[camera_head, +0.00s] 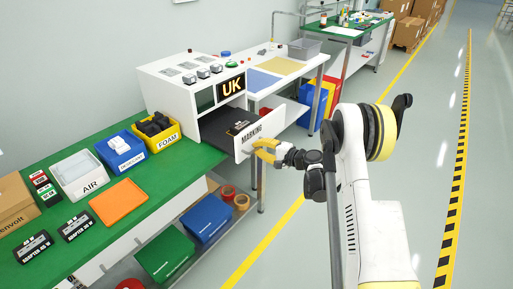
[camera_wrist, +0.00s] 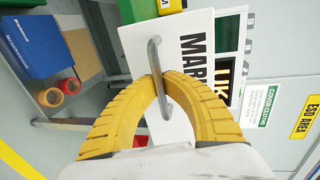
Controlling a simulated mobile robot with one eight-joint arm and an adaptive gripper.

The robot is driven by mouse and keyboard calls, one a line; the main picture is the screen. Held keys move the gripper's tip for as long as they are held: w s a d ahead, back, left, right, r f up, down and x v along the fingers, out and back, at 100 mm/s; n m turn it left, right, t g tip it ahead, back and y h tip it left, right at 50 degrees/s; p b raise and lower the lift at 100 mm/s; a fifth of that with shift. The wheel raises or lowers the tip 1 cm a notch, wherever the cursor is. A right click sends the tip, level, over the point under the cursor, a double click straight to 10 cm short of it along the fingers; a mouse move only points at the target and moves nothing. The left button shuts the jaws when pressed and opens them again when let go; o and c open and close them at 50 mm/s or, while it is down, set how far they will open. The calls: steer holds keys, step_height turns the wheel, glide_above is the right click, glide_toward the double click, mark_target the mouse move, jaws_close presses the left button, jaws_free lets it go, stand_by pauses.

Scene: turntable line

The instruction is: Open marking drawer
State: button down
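The marking drawer has a white front (camera_head: 247,141) labelled MARKING, and it stands pulled out of the white cabinet (camera_head: 174,98). Its dark interior (camera_head: 222,124) shows behind the front. My gripper (camera_head: 262,150) is at the drawer front. In the wrist view, its yellow fingers (camera_wrist: 161,80) close around the grey bar handle (camera_wrist: 154,52), with their tips meeting at the bar. The white drawer front (camera_wrist: 190,60) fills the area behind the handle, with its lettering turned sideways. Part of the handle is hidden by the fingers.
The green bench (camera_head: 75,225) at left holds a blue bin (camera_head: 121,153), a yellow FOAM bin (camera_head: 158,133) and an orange tray (camera_head: 118,203). Blue (camera_head: 207,218) and green (camera_head: 165,255) boxes and tape rolls sit on the lower shelf. The floor at right is clear.

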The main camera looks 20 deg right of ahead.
steer(key=c, duration=1.5)
jaws_free()
steer(key=v, duration=1.2)
